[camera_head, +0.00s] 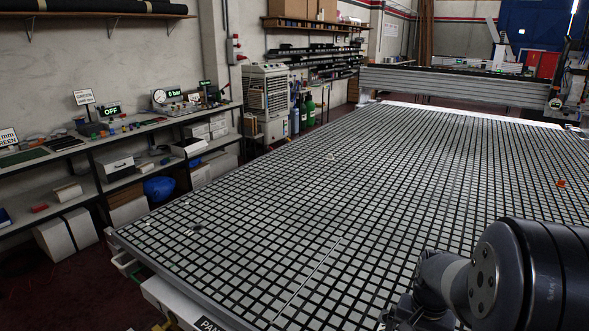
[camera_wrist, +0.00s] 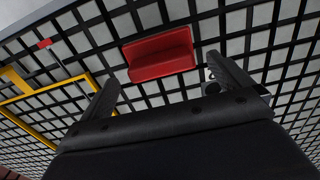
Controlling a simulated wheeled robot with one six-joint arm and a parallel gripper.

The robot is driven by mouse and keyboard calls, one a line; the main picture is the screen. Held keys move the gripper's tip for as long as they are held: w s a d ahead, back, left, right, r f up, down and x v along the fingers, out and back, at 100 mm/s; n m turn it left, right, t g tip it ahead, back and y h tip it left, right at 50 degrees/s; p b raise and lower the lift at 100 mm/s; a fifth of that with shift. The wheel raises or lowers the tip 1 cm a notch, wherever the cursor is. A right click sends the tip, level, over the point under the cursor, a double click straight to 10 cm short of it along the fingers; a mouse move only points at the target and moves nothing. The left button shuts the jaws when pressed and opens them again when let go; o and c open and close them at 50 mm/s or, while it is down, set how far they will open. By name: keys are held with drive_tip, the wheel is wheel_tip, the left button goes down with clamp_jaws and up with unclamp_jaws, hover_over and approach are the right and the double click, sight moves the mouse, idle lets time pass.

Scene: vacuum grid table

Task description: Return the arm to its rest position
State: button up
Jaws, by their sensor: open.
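My arm (camera_head: 490,275) shows at the lower right of the head view, over the near right part of the vacuum grid table (camera_head: 300,205). My gripper (camera_wrist: 165,90) is in the wrist view, its two dark fingers spread apart with nothing between them. A red block (camera_wrist: 158,55) lies on the grid beyond the fingertips, apart from them. In the head view the fingertips are not clearly visible.
A yellow frame (camera_wrist: 45,88) and a small red piece (camera_wrist: 44,43) show at the left of the wrist view. An orange piece (camera_head: 561,183) lies on the table's right side. A gantry beam (camera_head: 450,83) spans the far end. Shelves (camera_head: 110,140) line the left wall. Most of the grid is clear.

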wheel_tip(320, 180, down, 4)
drive_tip(key=shift+r, duration=0.2)
wheel_tip(320, 180, up, 2)
drive_tip(key=shift+w+r, duration=0.1)
drive_tip(key=shift+r, duration=0.6)
drive_tip(key=shift+f, duration=0.1)
